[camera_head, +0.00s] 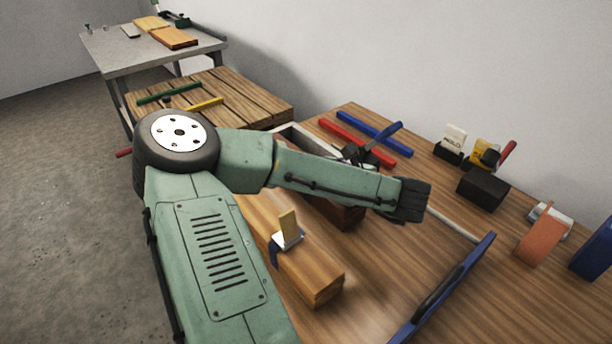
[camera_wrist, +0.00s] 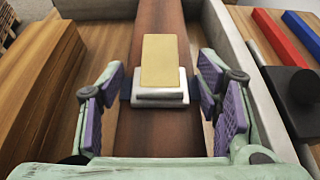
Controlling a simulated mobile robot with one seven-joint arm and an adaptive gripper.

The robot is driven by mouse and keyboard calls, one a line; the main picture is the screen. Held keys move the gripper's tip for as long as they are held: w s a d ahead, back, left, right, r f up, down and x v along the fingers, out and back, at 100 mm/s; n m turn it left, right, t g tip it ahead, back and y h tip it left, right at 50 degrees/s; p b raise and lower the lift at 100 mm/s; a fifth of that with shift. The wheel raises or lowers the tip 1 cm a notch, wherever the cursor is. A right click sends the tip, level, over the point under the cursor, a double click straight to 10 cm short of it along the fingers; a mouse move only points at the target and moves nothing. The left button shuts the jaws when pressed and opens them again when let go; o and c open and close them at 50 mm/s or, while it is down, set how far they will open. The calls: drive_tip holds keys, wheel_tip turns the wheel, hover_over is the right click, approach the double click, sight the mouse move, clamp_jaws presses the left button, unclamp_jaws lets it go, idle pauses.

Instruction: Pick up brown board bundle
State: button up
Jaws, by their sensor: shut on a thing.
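The brown board bundle (camera_wrist: 160,30) runs lengthwise up the middle of the wrist view, dark reddish brown. A white block with a yellow tag (camera_wrist: 160,62) sits on it. My gripper (camera_wrist: 162,76) has one purple-padded finger on each side and is shut on the bundle; the exact contact is hard to see. The bundle lies between pale walls of a tray (camera_wrist: 232,30).
A lighter wood bundle (camera_head: 318,281) with a clip and yellow tag lies on the left. Red (camera_head: 355,143) and blue (camera_head: 375,134) bars lie behind. A black block (camera_head: 482,188) stands at right, and a blue-framed tool (camera_head: 447,288) in front.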

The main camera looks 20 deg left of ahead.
drive_tip(key=c, duration=0.7)
drive_tip(key=shift+r, duration=0.1)
